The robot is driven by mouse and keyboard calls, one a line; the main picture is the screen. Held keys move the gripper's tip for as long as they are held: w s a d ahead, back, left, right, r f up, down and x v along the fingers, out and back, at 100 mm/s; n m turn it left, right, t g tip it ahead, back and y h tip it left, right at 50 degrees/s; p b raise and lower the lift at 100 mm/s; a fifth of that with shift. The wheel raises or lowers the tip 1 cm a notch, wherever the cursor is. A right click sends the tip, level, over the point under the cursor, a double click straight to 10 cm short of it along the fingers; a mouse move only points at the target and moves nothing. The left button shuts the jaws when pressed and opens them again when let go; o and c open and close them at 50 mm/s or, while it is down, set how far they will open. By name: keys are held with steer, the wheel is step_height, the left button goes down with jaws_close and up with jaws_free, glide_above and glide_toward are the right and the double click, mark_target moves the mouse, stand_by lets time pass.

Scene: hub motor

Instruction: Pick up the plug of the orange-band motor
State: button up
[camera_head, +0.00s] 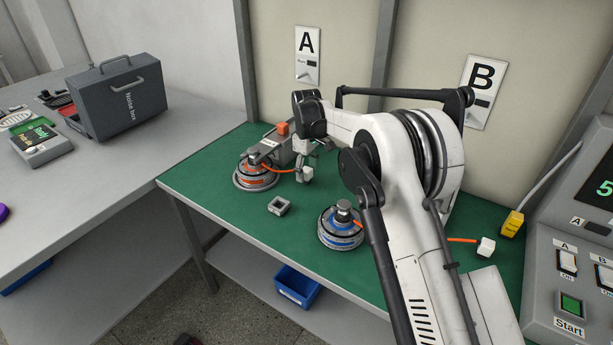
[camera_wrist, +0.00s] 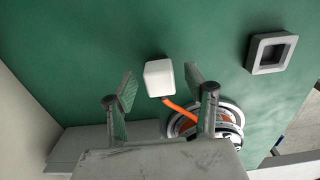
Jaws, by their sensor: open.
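The orange-band motor (camera_head: 255,174) stands on the green bench top at the left. Its orange cable (camera_head: 280,170) runs right to below my gripper (camera_head: 306,173). In the wrist view the white block-shaped plug (camera_wrist: 159,78) lies at the end of the orange cable (camera_wrist: 180,108). My gripper (camera_wrist: 160,85) is open, with one finger on each side of the plug and gaps on both sides. I cannot tell the height of the fingertips over the bench. The motor (camera_wrist: 205,122) is partly hidden behind the right finger. In the head view the plug is hard to tell from my fingers.
A square grey socket-like holder (camera_head: 279,205) lies on the bench, also in the wrist view (camera_wrist: 270,53). A blue-band motor (camera_head: 341,228) stands nearer, its white plug (camera_head: 487,246) to the right. A yellow connector (camera_head: 512,223) and control panel (camera_head: 575,275) are at right.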

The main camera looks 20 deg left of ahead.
jaws_close()
stand_by(0.3)
steer(key=shift+r, duration=0.1)
